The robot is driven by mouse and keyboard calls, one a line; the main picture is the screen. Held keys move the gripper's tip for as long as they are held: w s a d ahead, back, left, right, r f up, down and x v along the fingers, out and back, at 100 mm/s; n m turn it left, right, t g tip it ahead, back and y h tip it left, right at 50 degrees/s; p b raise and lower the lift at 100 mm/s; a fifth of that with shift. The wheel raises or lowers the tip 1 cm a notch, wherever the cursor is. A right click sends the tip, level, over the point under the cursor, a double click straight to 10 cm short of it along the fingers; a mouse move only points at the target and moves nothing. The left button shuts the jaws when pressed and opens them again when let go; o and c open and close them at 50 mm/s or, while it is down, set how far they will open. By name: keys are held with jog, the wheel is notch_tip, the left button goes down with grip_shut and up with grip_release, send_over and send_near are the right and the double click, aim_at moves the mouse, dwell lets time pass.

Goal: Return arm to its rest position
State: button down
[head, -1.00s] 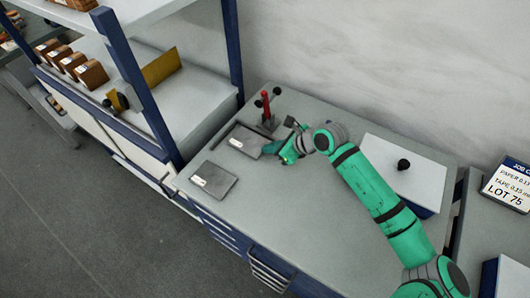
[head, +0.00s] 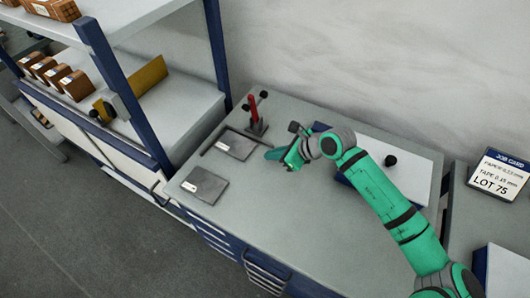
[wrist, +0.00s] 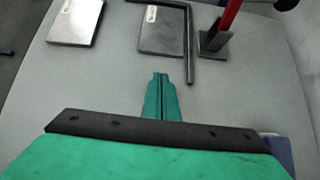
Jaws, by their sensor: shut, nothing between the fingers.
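My green arm reaches in from the lower right of the head view. My gripper (head: 270,155) is above the grey workbench (head: 240,220), to the right of two flat grey plates. In the wrist view my gripper (wrist: 161,78) shows its two green fingers pressed together, with nothing between them. The bench surface lies beneath the fingertips, and they are apart from the plates.
The near plate (head: 204,186) and far plate (head: 236,144) carry white labels. A dark angled bar (wrist: 189,45) edges the far plate. A red-handled tool (head: 254,112) stands behind. Shelving (head: 150,110) stands left.

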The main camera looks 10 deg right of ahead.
jog(key=v, duration=0.7)
jog(key=shift+r, duration=0.35)
jog(key=shift+a, duration=0.1)
